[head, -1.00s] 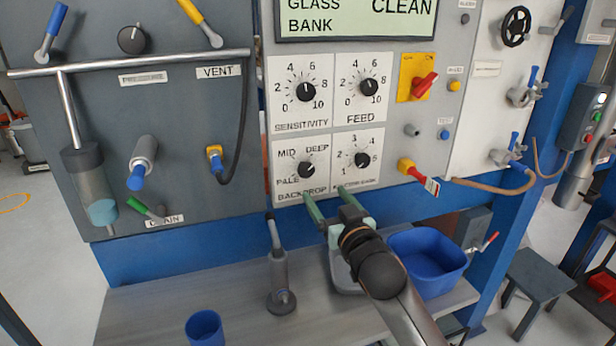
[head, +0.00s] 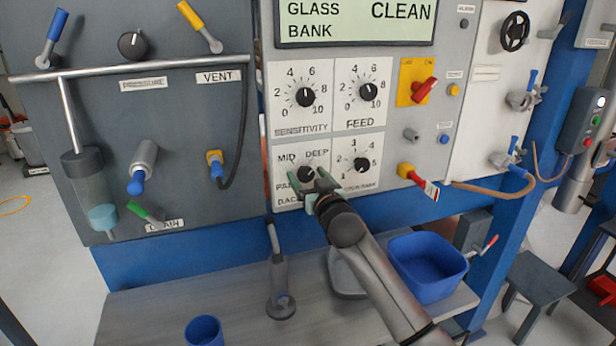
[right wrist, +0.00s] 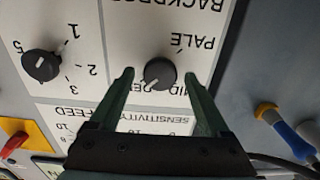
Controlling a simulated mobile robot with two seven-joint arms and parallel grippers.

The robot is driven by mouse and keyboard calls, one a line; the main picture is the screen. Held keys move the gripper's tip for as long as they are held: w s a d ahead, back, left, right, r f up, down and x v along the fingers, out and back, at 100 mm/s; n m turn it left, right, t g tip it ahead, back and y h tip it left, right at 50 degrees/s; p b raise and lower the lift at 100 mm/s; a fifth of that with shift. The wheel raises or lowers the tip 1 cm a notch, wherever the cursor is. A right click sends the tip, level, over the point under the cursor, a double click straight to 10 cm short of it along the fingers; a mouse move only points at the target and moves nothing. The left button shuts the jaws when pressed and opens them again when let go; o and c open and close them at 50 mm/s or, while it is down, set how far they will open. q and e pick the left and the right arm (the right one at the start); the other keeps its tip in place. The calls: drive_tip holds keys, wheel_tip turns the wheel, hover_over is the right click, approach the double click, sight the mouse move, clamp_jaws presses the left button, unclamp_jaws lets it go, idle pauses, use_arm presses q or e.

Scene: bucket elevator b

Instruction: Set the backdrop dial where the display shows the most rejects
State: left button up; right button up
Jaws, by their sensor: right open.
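The backdrop dial (head: 306,172) is a black knob on a white plate marked PALE, MID and DEEP. In the right wrist view the knob (right wrist: 160,73) shows upside down; its pale mark seems to face the DEEP side. My right gripper (head: 307,180) is open at the dial, partly hiding it and its label in the head view. In the wrist view its two green fingers (right wrist: 163,85) stand either side of the knob, apart from it. The display (head: 355,22) reads GLASS BANK and CLEAN; its top is cut off, and no reject count shows. My left gripper is not in view.
The sensitivity (head: 305,97), feed (head: 368,92) and numbered (head: 362,165) dials sit close by. A red switch (head: 424,90) and a red-handled lever (head: 418,178) are to the right. Below are a bench, a blue bin (head: 428,266) and a blue cup (head: 203,328).

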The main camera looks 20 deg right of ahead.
drive_tip(key=shift+c, duration=0.2)
clamp_jaws()
idle(0.6)
drive_tip(key=shift+n, duration=0.3)
drive_tip(key=n+p, duration=0.2)
drive_tip(key=n, duration=0.1)
drive_tip(key=n+p, duration=0.1)
drive_tip(key=n, duration=0.3)
drive_tip(key=shift+a+p, duration=0.1)
drive_tip(key=shift+p, duration=0.3)
drive_tip(key=n+p, duration=0.1)
drive_tip(key=n, duration=0.4)
drive_tip(key=shift+f, duration=0.1)
drive_tip(key=n+p, duration=0.1)
drive_tip(key=n, duration=0.4)
drive_tip(key=shift+a+f, duration=0.1)
